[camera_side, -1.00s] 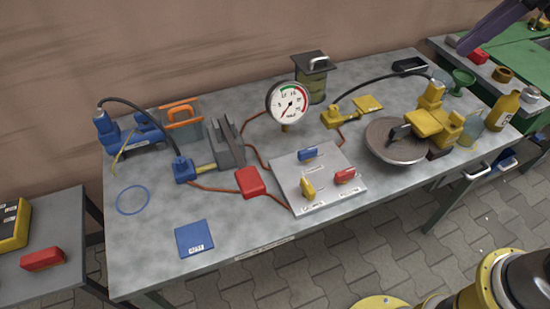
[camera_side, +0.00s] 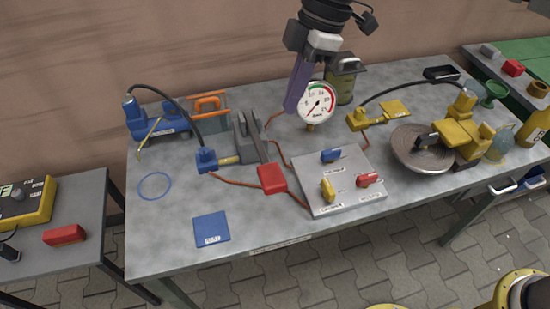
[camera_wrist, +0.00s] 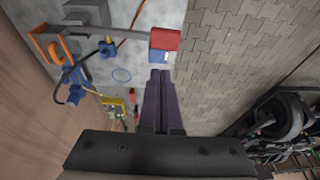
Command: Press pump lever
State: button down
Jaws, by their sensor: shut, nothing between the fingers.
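A blue hand pump (camera_side: 148,118) stands at the back left of the bench, with a thin bent yellow bar (camera_side: 149,137) at its front that looks like its lever. A black hose runs from it to a blue cylinder (camera_side: 207,160). My gripper (camera_side: 291,107) has purple fingers, shut and empty, pointing down over the middle of the bench, left of the gauge and well right of the pump. Its fingertips (camera_wrist: 160,73) also show in the wrist view, apart from the pump.
A round gauge (camera_side: 318,103) stands beside my fingers. A grey block fixture (camera_side: 250,140), a red block (camera_side: 272,179), a valve plate (camera_side: 318,205) and a yellow device with a disc (camera_side: 462,140) occupy the bench. The front left around the blue ring (camera_side: 155,187) is mostly clear.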

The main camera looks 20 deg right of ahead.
jog(key=shift+s+a+f, duration=0.2)
jog(key=shift+s+a, duration=0.1)
jog(key=shift+a, duration=0.05)
send_near(270, 175)
jog(key=x, duration=0.5)
jog(key=shift+a+f, duration=0.1)
jog(key=shift+a, duration=0.15)
jog(key=shift+f, duration=0.65)
